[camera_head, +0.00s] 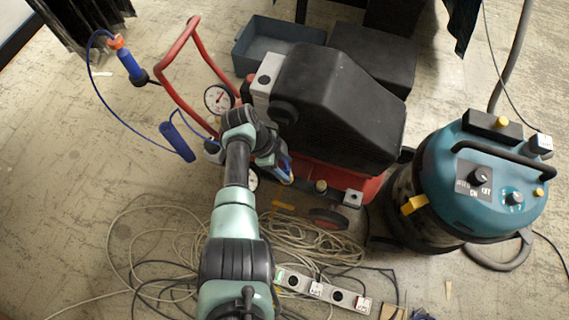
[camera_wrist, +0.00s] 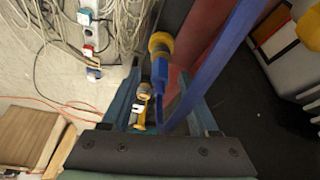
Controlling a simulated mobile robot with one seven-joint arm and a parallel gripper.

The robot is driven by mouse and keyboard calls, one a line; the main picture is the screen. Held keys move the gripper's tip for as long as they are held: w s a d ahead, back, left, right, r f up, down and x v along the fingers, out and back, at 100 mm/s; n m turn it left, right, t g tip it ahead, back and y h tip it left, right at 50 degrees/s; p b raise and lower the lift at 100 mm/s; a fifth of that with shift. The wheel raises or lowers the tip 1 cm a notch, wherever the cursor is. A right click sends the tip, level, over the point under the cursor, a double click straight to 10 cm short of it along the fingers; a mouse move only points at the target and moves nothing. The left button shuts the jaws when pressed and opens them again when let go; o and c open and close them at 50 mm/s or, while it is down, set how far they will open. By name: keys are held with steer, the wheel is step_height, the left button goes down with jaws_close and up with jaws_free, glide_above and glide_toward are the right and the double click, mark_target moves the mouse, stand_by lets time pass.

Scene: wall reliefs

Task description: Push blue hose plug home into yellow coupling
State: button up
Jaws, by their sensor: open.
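In the wrist view, the blue hose plug (camera_wrist: 160,75) lies between the fingers of my gripper (camera_wrist: 165,95). My gripper is open, with one finger on each side of the plug. The plug's far end meets the yellow coupling (camera_wrist: 160,43); I cannot tell how deep it sits. A blue hose (camera_wrist: 222,62) slants past the right finger. In the head view, my gripper (camera_head: 284,170) is low beside the red and black compressor (camera_head: 335,105). The plug and coupling are mostly hidden there by my arm.
Another brass and yellow fitting (camera_wrist: 145,92) shows near the left finger. Tangled cables (camera_head: 300,240) and a power strip (camera_head: 322,290) lie on the floor. A teal vacuum (camera_head: 485,185) stands at right.

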steer(key=p+v, duration=0.7)
steer(key=v, duration=0.6)
stand_by(0.5)
